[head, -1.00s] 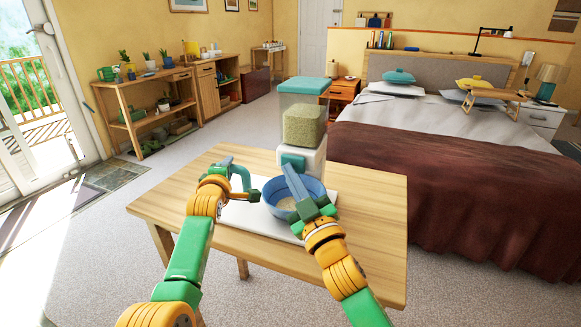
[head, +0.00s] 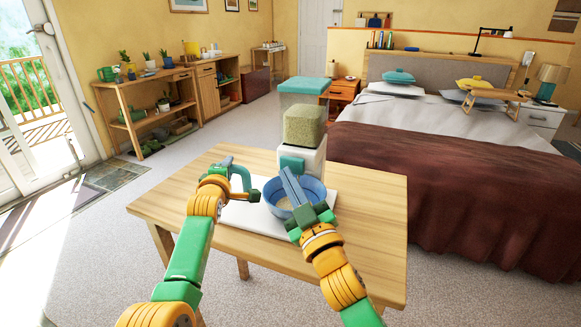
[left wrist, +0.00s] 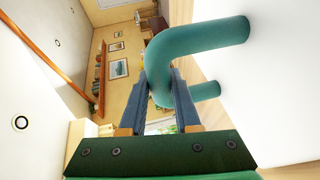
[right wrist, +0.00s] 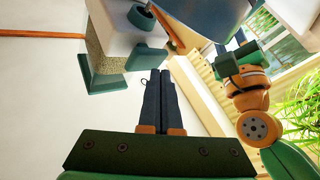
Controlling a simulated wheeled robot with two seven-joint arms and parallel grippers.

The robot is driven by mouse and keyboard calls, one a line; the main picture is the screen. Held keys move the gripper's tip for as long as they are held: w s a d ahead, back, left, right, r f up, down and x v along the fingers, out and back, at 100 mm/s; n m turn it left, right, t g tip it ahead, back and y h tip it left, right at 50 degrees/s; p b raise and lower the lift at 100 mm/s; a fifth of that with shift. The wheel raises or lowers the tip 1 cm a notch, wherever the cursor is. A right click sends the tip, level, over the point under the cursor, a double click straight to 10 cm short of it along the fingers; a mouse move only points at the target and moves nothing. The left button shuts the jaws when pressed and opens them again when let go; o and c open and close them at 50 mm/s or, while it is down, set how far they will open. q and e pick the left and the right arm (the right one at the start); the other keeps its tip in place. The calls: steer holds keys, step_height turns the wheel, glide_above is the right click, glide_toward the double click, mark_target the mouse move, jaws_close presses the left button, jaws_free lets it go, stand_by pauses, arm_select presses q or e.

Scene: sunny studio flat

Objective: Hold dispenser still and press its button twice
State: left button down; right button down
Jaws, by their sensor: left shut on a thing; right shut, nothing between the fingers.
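The dispenser has a clear hopper of grain (head: 304,125), a teal lid (head: 303,86) and a white body (head: 312,163) with a teal button (head: 291,164) on its front. It stands upright on a white base plate (head: 258,222). My left gripper (head: 252,197) is shut on the teal U-shaped handle (head: 240,176), which also shows between its fingers in the left wrist view (left wrist: 195,45). My right gripper (head: 284,170) is shut and empty, its fingertips close in front of the button. In the right wrist view the button (right wrist: 150,58) is just beyond the fingertips; contact is unclear.
A blue bowl (head: 270,193) with pale contents sits on the base plate under the right fingers. The wooden table (head: 375,205) is clear at its left and right sides. A bed (head: 440,160) stands behind at the right.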

steer(key=shift+s+a, duration=0.1)
steer(key=shift+s, duration=0.2)
steer(key=s, duration=0.1)
steer(key=s+a, duration=0.1)
steer(key=s, duration=0.2)
steer(key=shift+s+a, duration=0.35)
steer(key=shift+a, duration=0.05)
stand_by(0.6)
arm_select(q)
steer(key=c, duration=0.5)
jaws_free()
steer(key=shift+c, duration=0.2)
steer(key=s, duration=0.2)
steer(key=s+r, duration=0.1)
steer(key=s, duration=0.4)
steer(key=shift+s+r, duration=0.15)
